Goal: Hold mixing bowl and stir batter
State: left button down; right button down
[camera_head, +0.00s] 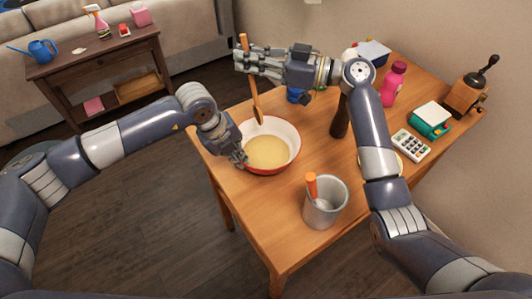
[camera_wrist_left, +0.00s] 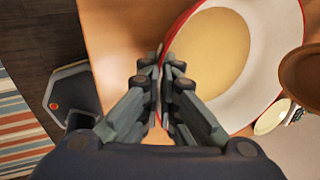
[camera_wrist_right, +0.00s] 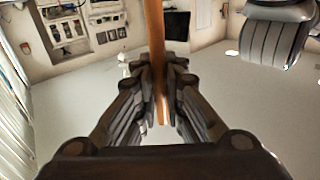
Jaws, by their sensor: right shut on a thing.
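The mixing bowl (camera_head: 289,150), white inside with a red outside, stands on the wooden table and holds pale yellow batter (camera_head: 268,153). My left gripper (camera_head: 241,158) is at the bowl's left rim; in the left wrist view its fingertips (camera_wrist_left: 162,68) are closed on the red-edged rim of the bowl (camera_wrist_left: 274,75). My right gripper (camera_head: 243,62) is shut on the handle of a wooden spoon (camera_head: 254,92), which hangs nearly upright with its head down by the bowl's far rim, seemingly above the batter. The handle also shows between the fingers in the right wrist view (camera_wrist_right: 155,45).
A grey metal canister (camera_head: 325,206) with an orange-handled utensil stands in front right of the bowl. A dark brown mill (camera_head: 340,122), a pink bottle (camera_head: 394,84), a calculator (camera_head: 411,145), a teal scale (camera_head: 431,119) and a coffee grinder (camera_head: 466,92) stand towards the right.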

pick_arm(q)
jog(key=c, duration=1.7)
grip_release()
jog(key=v, duration=1.2)
jog(key=shift+d, duration=0.1)
